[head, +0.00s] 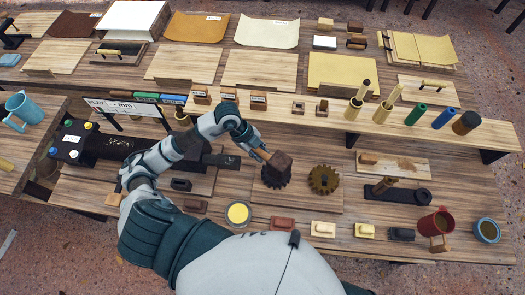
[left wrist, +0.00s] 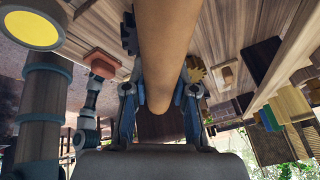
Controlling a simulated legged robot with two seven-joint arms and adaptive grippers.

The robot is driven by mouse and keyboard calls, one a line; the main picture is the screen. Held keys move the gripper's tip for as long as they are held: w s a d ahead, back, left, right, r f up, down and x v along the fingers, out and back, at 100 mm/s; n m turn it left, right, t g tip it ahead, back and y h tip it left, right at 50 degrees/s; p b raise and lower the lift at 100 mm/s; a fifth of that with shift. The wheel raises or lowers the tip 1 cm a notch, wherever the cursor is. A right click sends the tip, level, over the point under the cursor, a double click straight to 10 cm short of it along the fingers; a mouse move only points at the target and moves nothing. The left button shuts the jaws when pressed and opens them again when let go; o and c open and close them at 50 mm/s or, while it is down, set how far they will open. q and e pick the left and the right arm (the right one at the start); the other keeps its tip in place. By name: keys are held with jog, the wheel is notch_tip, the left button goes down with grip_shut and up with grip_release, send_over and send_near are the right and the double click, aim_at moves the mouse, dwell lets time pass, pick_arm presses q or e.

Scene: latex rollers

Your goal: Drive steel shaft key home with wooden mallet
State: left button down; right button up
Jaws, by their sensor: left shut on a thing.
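My left gripper (head: 255,148) is shut on the wooden mallet's pale handle (head: 264,154). The handle also runs between the two fingers in the left wrist view (left wrist: 165,60). The mallet's dark brown block head (head: 281,161) is over the dark toothed gear (head: 275,180) on a wooden board; I cannot tell whether they touch. A brass-coloured gear (head: 323,180) lies to the right on the same board. I cannot make out the steel shaft key; the mallet head covers part of the dark gear. My right gripper is not in view.
A raised shelf (head: 410,127) with rollers and small blocks runs behind the gears. A yellow-topped round tin (head: 238,213) and several small blocks line the front. A red mug (head: 434,224) and a blue cup (head: 487,231) stand at the right.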

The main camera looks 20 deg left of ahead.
pick_arm(q)
jog(key=shift+a, duration=0.3)
jog(key=shift+a+f, duration=0.2)
jog(key=shift+a, duration=0.35)
jog(key=shift+d+f+b, duration=0.1)
jog(key=shift+f+b, duration=0.2)
jog(key=shift+f, duration=0.05)
jog(key=shift+d+f+b, duration=0.55)
jog(key=shift+d+f, duration=0.2)
jog(key=shift+f, duration=0.15)
jog(key=p+v, duration=0.2)
jog(key=shift+w+r+p, duration=0.1)
jog(key=shift+r+p, duration=0.05)
jog(key=shift+p, duration=0.15)
jog(key=shift+d+r, duration=0.1)
jog(key=shift+r, duration=0.15)
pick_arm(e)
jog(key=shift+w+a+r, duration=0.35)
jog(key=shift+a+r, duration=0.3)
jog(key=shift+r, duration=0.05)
